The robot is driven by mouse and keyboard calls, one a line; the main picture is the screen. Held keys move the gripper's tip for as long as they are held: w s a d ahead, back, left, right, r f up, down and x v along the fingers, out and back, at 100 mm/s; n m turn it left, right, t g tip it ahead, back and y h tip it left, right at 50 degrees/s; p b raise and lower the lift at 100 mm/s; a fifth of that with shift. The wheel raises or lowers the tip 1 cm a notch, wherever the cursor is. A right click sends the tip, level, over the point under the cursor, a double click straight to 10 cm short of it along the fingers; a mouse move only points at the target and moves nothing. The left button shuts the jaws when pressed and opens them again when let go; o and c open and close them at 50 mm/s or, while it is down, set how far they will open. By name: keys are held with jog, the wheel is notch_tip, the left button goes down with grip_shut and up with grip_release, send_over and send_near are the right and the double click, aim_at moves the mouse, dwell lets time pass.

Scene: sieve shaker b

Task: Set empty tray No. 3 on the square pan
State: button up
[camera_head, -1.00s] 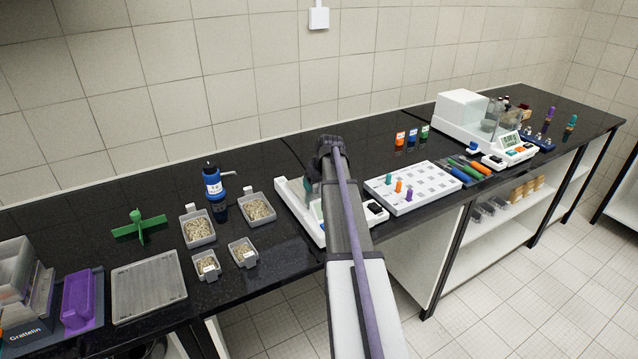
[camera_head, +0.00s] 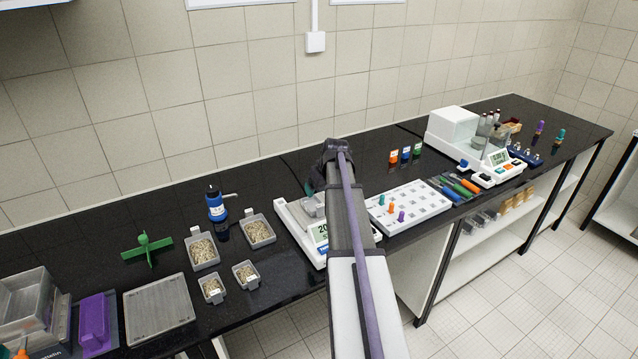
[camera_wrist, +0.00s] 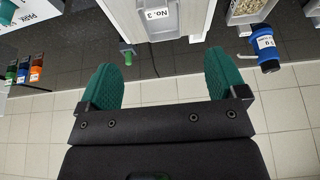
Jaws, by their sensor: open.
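The small grey tray labelled No. 3 (camera_wrist: 158,14) rests on the white balance (camera_wrist: 196,22), at the top of the wrist view. In the head view the tray (camera_head: 313,206) sits on the pan of the balance (camera_head: 292,226), partly behind my arm. The square pan itself is mostly covered by the tray. My gripper (camera_wrist: 162,75) is open, its two green fingers wide apart with nothing between them. The tray lies beyond the fingertips, apart from them. In the head view my arm hides most of the gripper.
Several trays filled with grainy material (camera_head: 203,250) stand left of the balance, near a blue bottle (camera_head: 216,205). A white peg board (camera_head: 410,207) stands close on its right. A green cross-shaped piece (camera_head: 147,249) lies farther left. A second balance (camera_head: 455,132) is at the far right.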

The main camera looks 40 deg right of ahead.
jog(key=shift+s+r, duration=0.1)
jog(key=shift+r, duration=0.1)
jog(key=s+a+g+y, duration=0.1)
jog(key=s+a, duration=0.1)
jog(key=a, duration=1.3)
jog(key=s+a+g, duration=0.1)
jog(key=s+a, duration=0.4)
jog(key=a, duration=0.4)
jog(key=s+a+f+n+g, duration=0.1)
jog(key=s+a, duration=0.4)
jog(key=a, duration=0.3)
jog(key=s+a+n+g, duration=0.1)
jog(key=s+a, duration=0.5)
jog(key=a, duration=0.3)
jog(key=shift+a+f+g, duration=0.15)
jog(key=shift+a+g, duration=0.15)
jog(key=shift+f, duration=0.1)
notch_tip(320, 180, down, 6)
jog(key=b, duration=0.6)
jog(key=shift+r, duration=0.25)
